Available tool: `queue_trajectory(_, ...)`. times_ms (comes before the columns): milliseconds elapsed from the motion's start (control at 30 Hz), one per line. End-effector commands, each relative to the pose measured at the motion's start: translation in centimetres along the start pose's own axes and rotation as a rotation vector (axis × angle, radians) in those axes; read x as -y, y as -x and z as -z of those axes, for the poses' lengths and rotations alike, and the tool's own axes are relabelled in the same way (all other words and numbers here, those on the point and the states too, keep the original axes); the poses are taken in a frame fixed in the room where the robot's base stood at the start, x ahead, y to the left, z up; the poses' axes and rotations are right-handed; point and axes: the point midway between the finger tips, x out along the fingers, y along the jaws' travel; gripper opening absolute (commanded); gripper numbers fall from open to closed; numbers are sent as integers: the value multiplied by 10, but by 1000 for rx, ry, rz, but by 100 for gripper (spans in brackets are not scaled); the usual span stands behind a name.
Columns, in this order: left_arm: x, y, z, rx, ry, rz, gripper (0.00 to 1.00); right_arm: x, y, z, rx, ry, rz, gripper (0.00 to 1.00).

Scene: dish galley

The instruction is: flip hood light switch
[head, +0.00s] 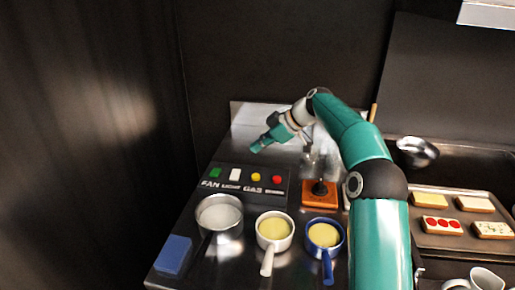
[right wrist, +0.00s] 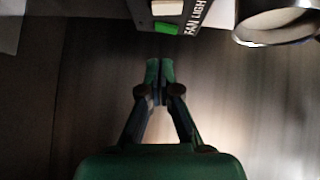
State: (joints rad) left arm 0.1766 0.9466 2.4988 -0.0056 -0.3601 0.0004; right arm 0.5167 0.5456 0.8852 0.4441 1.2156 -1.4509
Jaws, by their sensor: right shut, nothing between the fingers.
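The switch panel (head: 245,184) lies on the steel counter. It carries a green fan switch (head: 215,173), a white light switch (head: 235,174), a yellow gas switch (head: 256,177) and a red switch (head: 277,180). My right gripper (head: 255,148) is shut and empty, and appears just beyond the panel's far edge in the head view. In the right wrist view, its closed fingertips (right wrist: 160,62) point towards the green switch (right wrist: 166,28), with the white light switch (right wrist: 167,7) cut by the top edge. The fingertips look apart from both switches. My left gripper is not in view.
A pot (head: 219,214), a white pan (head: 273,231) and a blue pan (head: 323,236) stand in front of the panel. A blue block (head: 174,254) lies at the front left. An orange-based object (head: 320,194) stands right of the panel. A tray (head: 455,243) holds several toasts.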

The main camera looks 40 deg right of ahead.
Motion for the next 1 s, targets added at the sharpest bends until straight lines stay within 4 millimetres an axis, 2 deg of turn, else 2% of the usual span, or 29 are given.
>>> queue_trajectory(400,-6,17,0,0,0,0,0,1,-82,-1,1,-2,4,0)
queue_trajectory(500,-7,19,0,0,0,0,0,0,-92,-14,3,-4,2,0)
queue_trajectory(633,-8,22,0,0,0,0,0,0,-101,-23,1,-2,1,0)
queue_trajectory(1000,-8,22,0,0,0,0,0,0,-106,-29,1,0,0,0)
